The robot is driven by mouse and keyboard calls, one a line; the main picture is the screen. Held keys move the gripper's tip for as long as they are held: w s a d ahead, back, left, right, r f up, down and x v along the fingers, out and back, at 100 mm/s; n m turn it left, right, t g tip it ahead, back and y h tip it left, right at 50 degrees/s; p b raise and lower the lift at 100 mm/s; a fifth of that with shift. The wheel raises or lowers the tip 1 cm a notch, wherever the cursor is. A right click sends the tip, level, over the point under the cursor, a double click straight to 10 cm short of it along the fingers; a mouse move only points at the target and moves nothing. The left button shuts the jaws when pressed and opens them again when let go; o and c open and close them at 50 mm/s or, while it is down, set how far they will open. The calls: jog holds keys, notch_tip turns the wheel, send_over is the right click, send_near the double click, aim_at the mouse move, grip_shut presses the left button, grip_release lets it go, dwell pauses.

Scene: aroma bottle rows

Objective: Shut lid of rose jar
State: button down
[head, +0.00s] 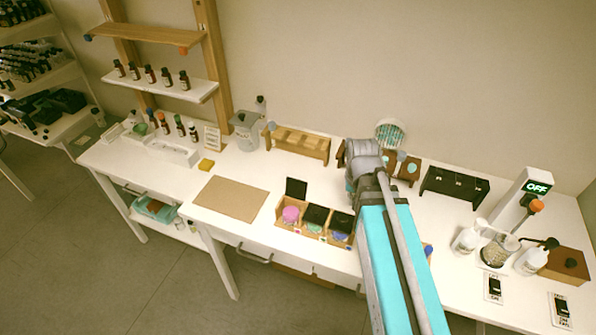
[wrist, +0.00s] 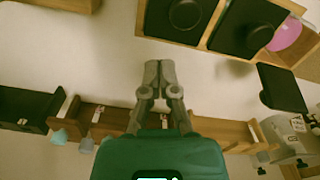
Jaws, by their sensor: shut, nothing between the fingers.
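A wooden box (head: 283,222) with a row of three jar compartments stands near the table's front edge. Its left compartment shows a pink jar (head: 291,214), probably the rose one, with a black lid (head: 296,188) standing open behind it. The pink jar (wrist: 287,35) and raised lid (wrist: 281,88) also show at the right of the wrist view. The other two black lids (head: 316,214) (head: 341,222) lie down. My gripper (wrist: 158,68) is shut and empty, apart from the box and away from the raised lid. In the head view my arm hides its fingertips.
Wooden racks (head: 298,143) and a black rack (head: 454,187) stand along the back. A grey bucket (head: 244,132) is at the back left. A brown board (head: 231,198) lies left of the box.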

aim_at(298, 187)
jog(key=w+a+r+m+p, duration=0.1)
jog(key=w+a+r+p, duration=0.2)
jog(key=w+a, duration=0.3)
jog(key=w+a+r+m+p, duration=0.2)
jog(key=w+a+r+p, duration=0.2)
jog(key=a, duration=0.5)
jog(key=w+r, duration=0.1)
jog(key=w, duration=0.1)
jog(key=shift+w+a+r+t, duration=0.25)
jog(key=shift+w+a+t, duration=0.05)
jog(key=shift+w+a, duration=0.1)
jog(key=shift+d+f, duration=0.1)
jog(key=shift+f, duration=0.1)
notch_tip(298, 187, down, 10)
jog(key=b, duration=1)
jog(key=shift+s+a+r+p, duration=0.2)
jog(key=shift+s+r+p, duration=0.05)
jog(key=shift+s, duration=0.25)
jog(key=shift+s+a+r+p, duration=0.15)
jog(key=shift+s+r+p, duration=0.15)
jog(key=shift+s, duration=0.2)
jog(key=shift+s+a+r+p, duration=0.2)
jog(key=shift+s+p, duration=0.05)
jog(key=shift+s, duration=0.25)
